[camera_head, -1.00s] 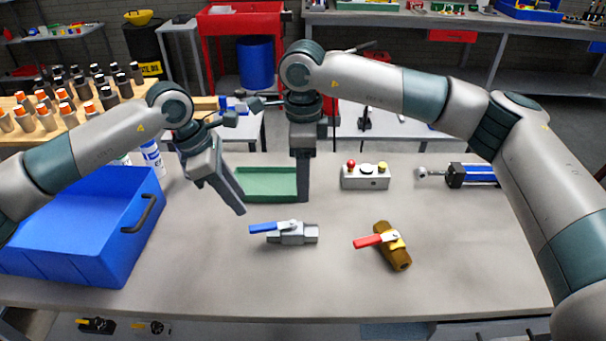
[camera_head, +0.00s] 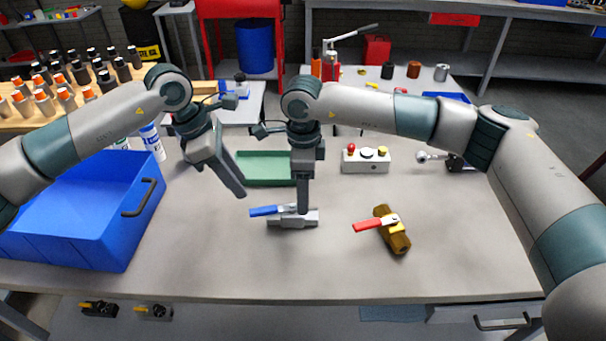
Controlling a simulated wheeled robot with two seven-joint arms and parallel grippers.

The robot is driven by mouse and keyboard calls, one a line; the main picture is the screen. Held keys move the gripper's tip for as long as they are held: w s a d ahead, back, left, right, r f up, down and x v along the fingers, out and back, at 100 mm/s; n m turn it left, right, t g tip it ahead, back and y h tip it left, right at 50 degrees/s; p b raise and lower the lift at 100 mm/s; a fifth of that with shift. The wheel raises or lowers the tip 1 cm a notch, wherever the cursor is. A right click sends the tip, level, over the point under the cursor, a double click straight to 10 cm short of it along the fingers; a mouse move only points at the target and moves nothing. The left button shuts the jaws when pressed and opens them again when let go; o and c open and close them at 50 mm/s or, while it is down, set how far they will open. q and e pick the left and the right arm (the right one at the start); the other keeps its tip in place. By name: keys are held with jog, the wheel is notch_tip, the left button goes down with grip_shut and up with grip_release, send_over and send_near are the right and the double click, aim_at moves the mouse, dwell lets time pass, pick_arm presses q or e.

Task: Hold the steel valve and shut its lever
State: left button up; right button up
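The steel valve (camera_head: 284,223) lies on the grey bench at the middle, its body roughly left to right. Its blue lever (camera_head: 264,211) points left, roughly along the body. My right gripper (camera_head: 303,211) points straight down at the right half of the valve. Its fingertips overlap the valve in the picture and hide part of it. I see the fingers edge-on, so I cannot tell whether they grip it. My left gripper (camera_head: 239,193) is tilted down and right, above the bench to the upper left of the lever, apart from it. Its finger opening is not clear.
A brass valve (camera_head: 397,241) with a red lever (camera_head: 370,225) lies to the right. A green tray (camera_head: 262,169) and a button box (camera_head: 366,164) stand behind. A blue bin (camera_head: 75,228) fills the left side. The bench front is clear.

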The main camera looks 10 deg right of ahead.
aim_at(293, 215)
notch_tip(293, 215, down, 8)
dwell(0.4)
grip_shut()
dwell(0.4)
dwell(0.8)
